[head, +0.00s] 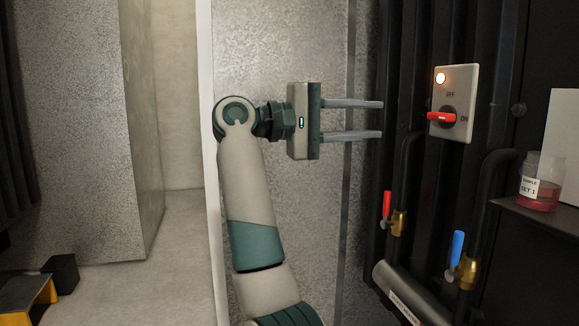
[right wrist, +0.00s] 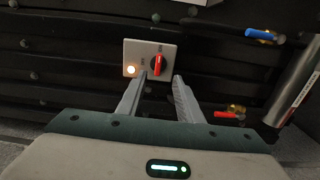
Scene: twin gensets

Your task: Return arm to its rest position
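My right gripper (head: 381,119) is open and empty in the head view, its two fingers apart and pointing right. The rotary switch plate (head: 463,104) is on the dark ribbed panel to the right of the fingertips, with a visible gap between. Its red handle (head: 441,117) lies horizontal, in line with the ON mark, and its lamp (head: 440,78) glows. In the right wrist view, the open fingers (right wrist: 158,82) point toward the switch plate (right wrist: 135,53), with the red handle (right wrist: 158,66) beyond them. My left gripper is not in view.
A red-handled valve (head: 387,207) and a blue-handled valve (head: 457,249) sit on pipes below the switch. A labelled jar of red liquid (head: 540,187) stands on a shelf (head: 550,215) at the right. A grey speckled wall (head: 270,55) is behind my arm. Open floor (head: 180,265) lies left.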

